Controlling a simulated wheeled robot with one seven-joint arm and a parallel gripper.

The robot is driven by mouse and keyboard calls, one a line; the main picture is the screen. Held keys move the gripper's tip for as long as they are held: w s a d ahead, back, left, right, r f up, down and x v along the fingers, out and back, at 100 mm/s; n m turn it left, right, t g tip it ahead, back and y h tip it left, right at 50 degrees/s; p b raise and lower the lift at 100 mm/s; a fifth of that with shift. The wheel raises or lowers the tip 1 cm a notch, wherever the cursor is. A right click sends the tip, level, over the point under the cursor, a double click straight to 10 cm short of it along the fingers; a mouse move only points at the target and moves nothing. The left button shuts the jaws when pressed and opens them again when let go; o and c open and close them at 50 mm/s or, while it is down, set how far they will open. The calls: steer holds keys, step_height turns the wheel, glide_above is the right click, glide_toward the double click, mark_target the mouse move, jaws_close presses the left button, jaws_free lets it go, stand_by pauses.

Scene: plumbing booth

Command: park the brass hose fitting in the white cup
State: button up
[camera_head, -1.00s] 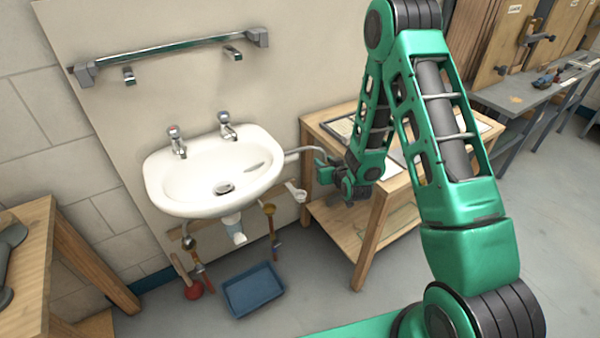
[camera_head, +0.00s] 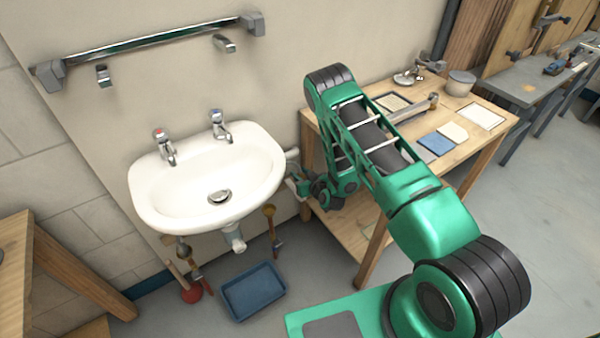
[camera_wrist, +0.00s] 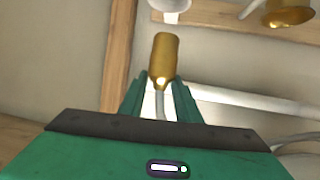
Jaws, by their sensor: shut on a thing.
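The brass hose fitting (camera_wrist: 164,58) is a short golden cylinder, seen in the wrist view just beyond my fingertips. My gripper (camera_wrist: 160,92) is shut on it, and a grey hose shows between the fingers. In the head view my gripper (camera_head: 302,184) is low, just right of the sink, and the fitting cannot be made out there. A small white piece shows beside my gripper, mostly hidden; I cannot tell if it is the white cup. A white rounded piece (camera_wrist: 170,8), cut by the top edge of the wrist view, is also unclear.
The white sink (camera_head: 187,190) is close on the left, with its white drain (camera_head: 233,238) below. A wooden table (camera_head: 465,150) stands to the right, under my arm. A blue tray (camera_head: 253,292) lies on the floor. Another brass part (camera_wrist: 290,12) shows at top right.

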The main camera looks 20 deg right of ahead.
steer(key=shift+d+f, duration=0.2)
steer(key=shift+f, duration=2.95)
steer(key=o, duration=1.2)
steer(key=shift+o, duration=0.2)
steer(key=shift+s, duration=0.15)
steer(key=v, duration=1)
steer(key=shift+s, duration=0.2)
